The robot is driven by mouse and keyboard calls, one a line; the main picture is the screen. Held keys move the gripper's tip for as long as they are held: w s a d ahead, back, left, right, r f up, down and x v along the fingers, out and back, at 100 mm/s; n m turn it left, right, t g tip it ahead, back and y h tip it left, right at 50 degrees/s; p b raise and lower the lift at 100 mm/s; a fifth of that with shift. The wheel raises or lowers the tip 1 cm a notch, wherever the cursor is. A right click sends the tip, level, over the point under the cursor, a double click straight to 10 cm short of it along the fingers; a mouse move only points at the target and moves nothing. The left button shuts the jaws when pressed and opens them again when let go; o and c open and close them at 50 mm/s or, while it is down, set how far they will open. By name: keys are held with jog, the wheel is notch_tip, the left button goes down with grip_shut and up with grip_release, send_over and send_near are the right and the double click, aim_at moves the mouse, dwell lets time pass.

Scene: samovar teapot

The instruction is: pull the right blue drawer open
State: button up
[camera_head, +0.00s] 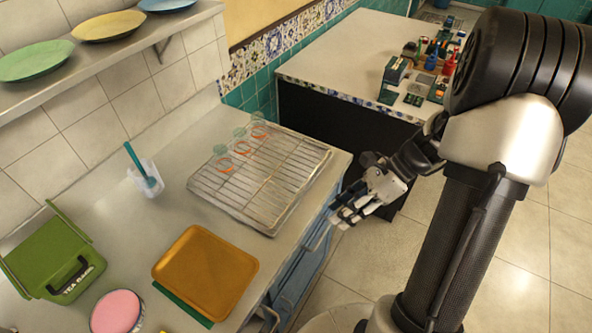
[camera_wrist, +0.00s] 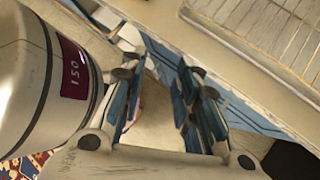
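The blue drawer fronts (camera_head: 308,267) sit under the front edge of the counter in the head view. They are seen steeply from above, and a light handle (camera_head: 321,238) shows near the right one. My gripper (camera_head: 345,216) is just right of the counter edge, beside the right blue drawer. In the wrist view my gripper (camera_wrist: 160,85) has its two fingers apart with nothing between them. A strip of the blue front (camera_wrist: 245,112) shows beyond the right finger. I cannot tell whether the fingers touch the handle.
A wire rack (camera_head: 236,202) lies on the counter above the drawers. An orange tray (camera_head: 190,281), a green tea box (camera_head: 52,262) and a cup (camera_head: 146,180) stand farther left. A dark-sided second counter (camera_head: 318,127) is behind. The tiled floor right of the drawers is open.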

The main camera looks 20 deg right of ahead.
jog(key=s+d+f+m+t+y+p, duration=0.1)
jog(key=d+f+m+t, duration=0.25)
jog(key=f+m, duration=0.3)
jog(key=s+d+f+m+t+y, duration=0.1)
jog(key=d+f+m+t+y, duration=0.15)
jog(key=d+f+m, duration=0.35)
jog(key=m+t+h, duration=0.3)
jog(key=m+t, duration=0.2)
jog(key=m, duration=0.5)
send_near(322, 236)
jog(key=shift+y, duration=0.25)
jog(key=x, duration=0.3)
jog(key=b+x, duration=0.1)
jog(key=x, duration=0.2)
jog(key=b+x, duration=0.1)
jog(key=x, duration=0.3)
jog(key=shift+w+f, duration=0.1)
jog(key=shift+f, duration=0.35)
jog(key=shift+d, duration=0.1)
grip_shut()
